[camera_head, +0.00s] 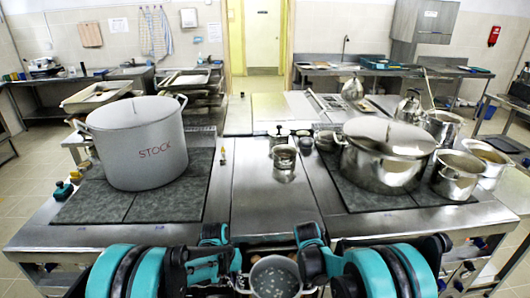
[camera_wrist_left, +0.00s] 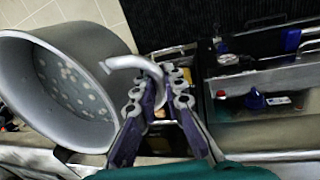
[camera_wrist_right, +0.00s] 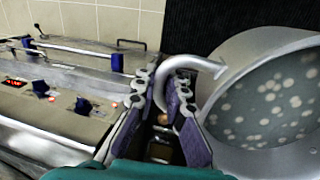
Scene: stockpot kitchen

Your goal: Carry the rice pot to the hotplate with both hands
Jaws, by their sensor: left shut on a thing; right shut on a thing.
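The rice pot (camera_head: 275,277) is a grey metal pot with a side handle at each end. It is low at the front centre of the head view, between my two grippers, with pale spots on its dark inside. My left gripper (camera_wrist_left: 158,92) is shut on its left handle (camera_wrist_left: 130,62). My right gripper (camera_wrist_right: 163,92) is shut on its right handle (camera_wrist_right: 195,62). The pot's underside is hidden. Two dark tiled hot surfaces show on the counter, a left one (camera_head: 160,208) and a right one (camera_head: 355,200); I cannot tell which is the task's hotplate.
A large stockpot (camera_head: 140,150) marked STOCK stands on the left surface. A big lidded pot (camera_head: 388,165) stands on the right one, with a smaller pot (camera_head: 456,178) beside it. The steel strip (camera_head: 272,212) between is clear at the front; small canisters (camera_head: 284,158) stand further back.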

